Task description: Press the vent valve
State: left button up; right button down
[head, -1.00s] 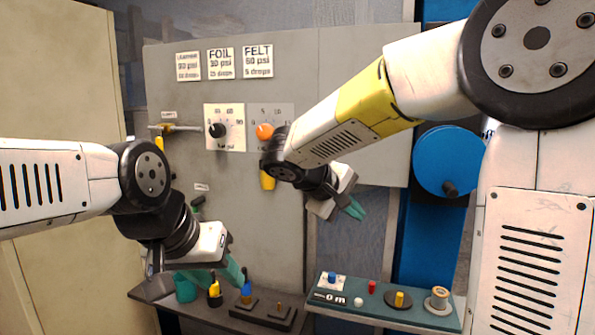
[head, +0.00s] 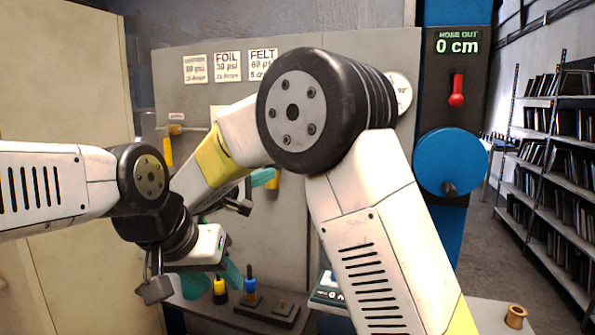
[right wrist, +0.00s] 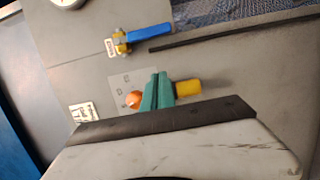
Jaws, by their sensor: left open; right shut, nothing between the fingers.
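In the right wrist view a small brass valve with a blue lever (right wrist: 148,34) is on the grey panel beside a small label too blurred to read; I cannot tell for sure whether it is the vent valve. My right gripper (right wrist: 158,88) is shut and empty in front of the panel, apart from the blue lever, between an orange knob (right wrist: 133,99) and a yellow handle (right wrist: 188,87). In the head view the right gripper (head: 264,178) is partly hidden behind its arm. My left gripper (head: 212,277) is open and empty at lower left, above the bench.
A valve with a yellow lever (head: 168,151) is at the panel's left. My right arm hides much of the panel. A blue wheel (head: 450,162) and red lever (head: 457,92) are at right.

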jog(key=w+d, duration=0.7)
jog(key=d, duration=0.2)
jog(key=shift+d, duration=0.15)
dwell(0.4)
